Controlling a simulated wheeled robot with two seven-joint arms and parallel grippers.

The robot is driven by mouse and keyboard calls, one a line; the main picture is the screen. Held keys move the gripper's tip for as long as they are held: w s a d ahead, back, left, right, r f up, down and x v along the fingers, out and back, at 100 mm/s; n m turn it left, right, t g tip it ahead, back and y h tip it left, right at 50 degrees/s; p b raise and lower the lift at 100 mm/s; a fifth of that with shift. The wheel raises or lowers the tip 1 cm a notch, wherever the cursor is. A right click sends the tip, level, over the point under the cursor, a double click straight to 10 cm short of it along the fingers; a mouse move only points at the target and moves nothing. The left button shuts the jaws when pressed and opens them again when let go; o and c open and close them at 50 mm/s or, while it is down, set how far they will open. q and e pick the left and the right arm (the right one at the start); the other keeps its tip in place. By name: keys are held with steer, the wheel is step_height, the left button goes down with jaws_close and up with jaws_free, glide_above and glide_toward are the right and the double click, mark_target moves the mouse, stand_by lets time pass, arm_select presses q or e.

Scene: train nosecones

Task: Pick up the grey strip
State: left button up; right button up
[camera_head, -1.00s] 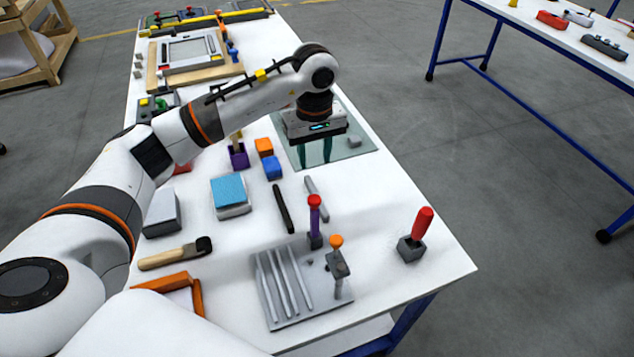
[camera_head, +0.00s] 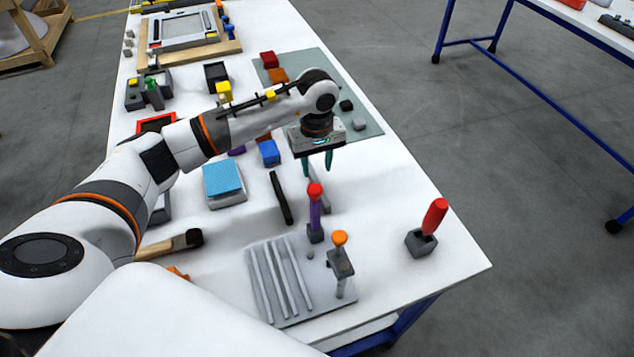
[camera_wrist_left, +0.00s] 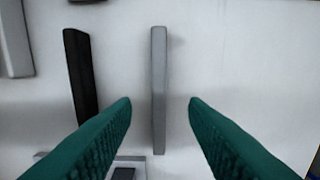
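The grey strip (camera_wrist_left: 158,80) lies flat on the white table and stands nearly upright in the left wrist view, between the two green fingers. In the head view the grey strip (camera_head: 322,196) is partly hidden behind the red-topped purple tool and under my gripper. My left gripper (camera_head: 318,166) is open and empty above the far end of the strip. In the left wrist view its fingertips (camera_wrist_left: 160,102) are spread on either side of the strip, apart from it. My right gripper does not show.
A black strip (camera_head: 281,197) lies left of the grey one. A red-topped purple tool (camera_head: 315,213) stands close in front. A grey slotted plate (camera_head: 256,289), an orange-topped tool (camera_head: 340,262) and a red-handled tool (camera_head: 426,229) are nearer. A blue-topped block (camera_head: 223,183) is left.

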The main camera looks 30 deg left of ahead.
mark_target(316, 181)
arm_select(q)
step_height(316, 181, down, 5)
steer(key=shift+s+p, duration=0.1)
steer(key=shift+p, duration=1)
steer(key=shift+f, duration=0.35)
jaws_close()
